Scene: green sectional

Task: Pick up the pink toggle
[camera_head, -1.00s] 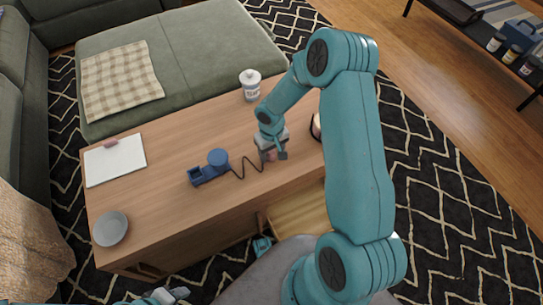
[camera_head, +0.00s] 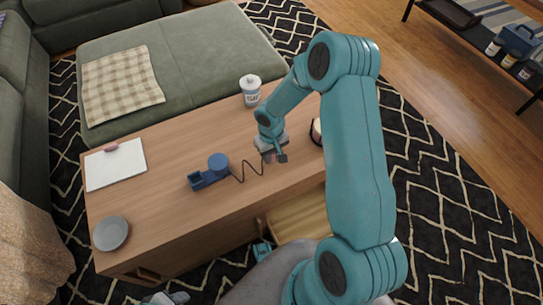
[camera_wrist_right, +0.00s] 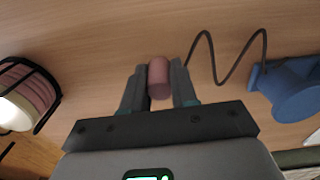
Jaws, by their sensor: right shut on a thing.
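The pink toggle (camera_wrist_right: 158,77) is a small rounded cylinder; in the right wrist view it sits between the two fingers of my right gripper (camera_wrist_right: 159,85), which is shut on it. In the head view my right gripper (camera_head: 274,157) is low over the wooden table (camera_head: 150,215), near the end of a dark wavy cable (camera_head: 250,167). The toggle is mostly hidden by the fingers there. I cannot tell whether it touches the table.
A blue device (camera_head: 208,174) stands left of my gripper on the cable. A white jar (camera_head: 250,88) stands behind, and a dark-framed candle (camera_wrist_right: 25,97) close by. A clipboard (camera_head: 115,168) and a grey bowl (camera_head: 111,233) are at the left. Below my arm is an open drawer (camera_head: 298,217).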

